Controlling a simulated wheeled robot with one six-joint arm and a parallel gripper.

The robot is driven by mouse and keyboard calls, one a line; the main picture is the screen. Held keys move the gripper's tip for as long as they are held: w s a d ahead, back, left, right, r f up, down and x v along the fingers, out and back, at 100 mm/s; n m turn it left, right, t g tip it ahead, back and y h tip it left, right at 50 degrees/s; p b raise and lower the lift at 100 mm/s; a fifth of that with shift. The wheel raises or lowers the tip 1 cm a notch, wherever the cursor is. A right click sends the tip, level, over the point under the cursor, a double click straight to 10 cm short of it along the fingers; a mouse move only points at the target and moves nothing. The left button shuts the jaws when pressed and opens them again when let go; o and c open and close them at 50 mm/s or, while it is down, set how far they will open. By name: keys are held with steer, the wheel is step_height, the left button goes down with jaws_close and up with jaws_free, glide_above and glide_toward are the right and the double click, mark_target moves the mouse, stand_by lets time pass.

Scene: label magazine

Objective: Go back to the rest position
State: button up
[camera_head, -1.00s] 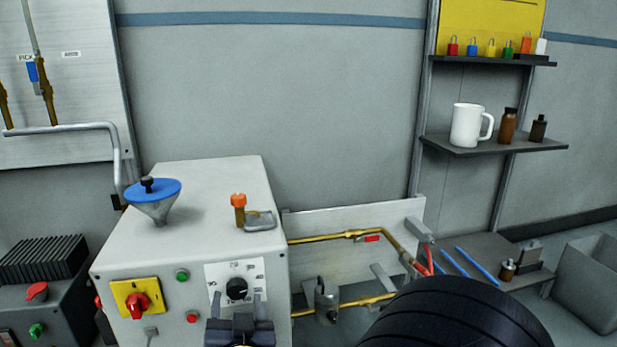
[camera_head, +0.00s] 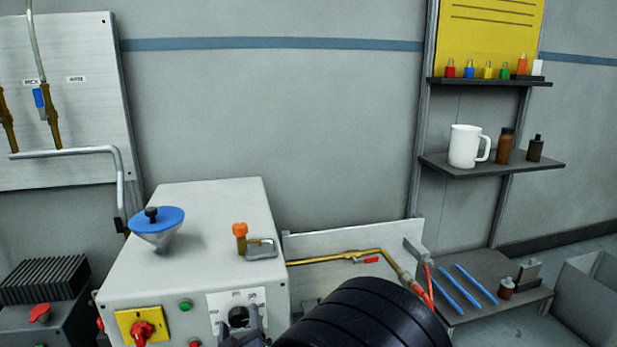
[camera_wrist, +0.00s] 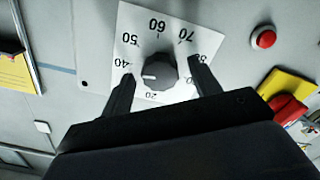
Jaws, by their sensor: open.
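My gripper (camera_head: 239,324) is open in front of the dial on the pale machine box. In the wrist view its two dark fingers stand apart on either side of the black knob (camera_wrist: 158,72), with light plate showing between knob and fingers. The knob sits on a white scale plate (camera_wrist: 130,22) with printed numbers, and its white pointer mark is on the side near 40. The knob also shows in the head view (camera_head: 238,316), partly behind my gripper. Nothing is held.
Brass piping (camera_head: 330,258) runs to the right. A shelf (camera_head: 490,166) with a white mug (camera_head: 465,147) stands at the back right.

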steer(key=n+p, duration=0.1)
steer(key=n, duration=0.2)
steer(key=shift+r+p, duration=0.15)
steer(key=shift+p, duration=0.25)
steer(key=shift+s+n, duration=0.3)
steer(key=p+v, duration=0.1)
steer(key=v, duration=0.7)
steer(key=shift+p, duration=0.3)
steer(key=shift+s, duration=0.1)
